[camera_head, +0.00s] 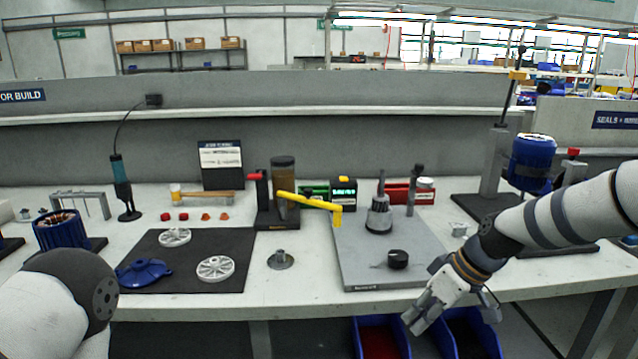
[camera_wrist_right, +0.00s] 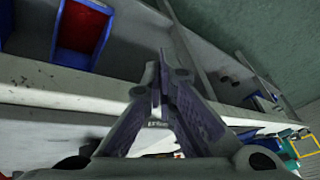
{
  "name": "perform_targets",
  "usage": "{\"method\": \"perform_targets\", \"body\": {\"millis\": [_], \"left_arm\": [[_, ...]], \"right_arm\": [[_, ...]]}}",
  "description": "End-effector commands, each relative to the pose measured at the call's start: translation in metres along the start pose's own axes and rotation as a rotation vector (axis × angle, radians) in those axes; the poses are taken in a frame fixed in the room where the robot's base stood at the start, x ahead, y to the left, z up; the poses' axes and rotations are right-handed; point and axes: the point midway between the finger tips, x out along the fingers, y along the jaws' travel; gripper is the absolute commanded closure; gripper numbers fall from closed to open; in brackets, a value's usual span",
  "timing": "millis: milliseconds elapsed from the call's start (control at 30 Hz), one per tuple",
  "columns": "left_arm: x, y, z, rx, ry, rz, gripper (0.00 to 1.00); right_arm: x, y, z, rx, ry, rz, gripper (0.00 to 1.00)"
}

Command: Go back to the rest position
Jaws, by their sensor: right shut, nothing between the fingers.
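My right gripper (camera_head: 415,318) is shut and empty. It hangs just in front of the bench's front edge, above the blue bins, with its arm coming in from the right. In the right wrist view its two fingers (camera_wrist_right: 163,75) meet at the tips with nothing between them. My left arm shows only as a rounded link at the lower left of the head view. The left gripper is out of the picture.
The white bench (camera_head: 305,301) carries a dark mat (camera_head: 205,248) with white wheels and a blue cover, and a grey plate (camera_head: 365,275) with fittings. A yellow arm (camera_head: 310,201) stands mid-bench. Blue bins (camera_head: 380,326) sit below the edge. A blue motor (camera_head: 531,160) stands right.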

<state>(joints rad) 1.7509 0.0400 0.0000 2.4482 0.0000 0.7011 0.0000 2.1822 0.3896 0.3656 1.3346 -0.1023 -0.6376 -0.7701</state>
Motion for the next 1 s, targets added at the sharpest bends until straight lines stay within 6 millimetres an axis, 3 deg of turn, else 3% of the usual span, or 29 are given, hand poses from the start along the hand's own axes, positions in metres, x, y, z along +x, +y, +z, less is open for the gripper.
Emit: {"method": "perform_targets", "body": {"millis": [33, 100, 233, 300, 400, 500, 600, 667, 1000], "left_arm": [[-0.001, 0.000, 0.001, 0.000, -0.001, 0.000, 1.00], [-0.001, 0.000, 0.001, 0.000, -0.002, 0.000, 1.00], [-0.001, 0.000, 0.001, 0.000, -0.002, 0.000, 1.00], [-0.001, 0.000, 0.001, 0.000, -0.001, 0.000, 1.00], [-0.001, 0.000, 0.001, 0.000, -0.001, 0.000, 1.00], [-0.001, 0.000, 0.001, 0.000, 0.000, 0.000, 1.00], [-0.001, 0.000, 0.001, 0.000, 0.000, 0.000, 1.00], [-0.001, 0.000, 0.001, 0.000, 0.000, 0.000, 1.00], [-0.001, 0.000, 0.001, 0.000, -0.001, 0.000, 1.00]], "right_arm": [[0.035, -0.018, 0.032, 0.055, -0.052, -0.005, 1.00], [0.076, -0.042, 0.081, 0.152, -0.112, 0.008, 1.00], [0.125, -0.093, 0.191, 0.337, -0.228, 0.057, 1.00], [0.132, -0.122, 0.253, 0.435, -0.289, 0.100, 1.00], [0.120, -0.158, 0.330, 0.555, -0.361, 0.172, 1.00], [0.096, -0.182, 0.382, 0.639, -0.409, 0.240, 1.00], [0.078, -0.195, 0.407, 0.686, -0.429, 0.285, 1.00], [0.072, -0.198, 0.413, 0.698, -0.433, 0.297, 1.00], [0.071, -0.198, 0.414, 0.701, -0.432, 0.301, 1.00]]}}
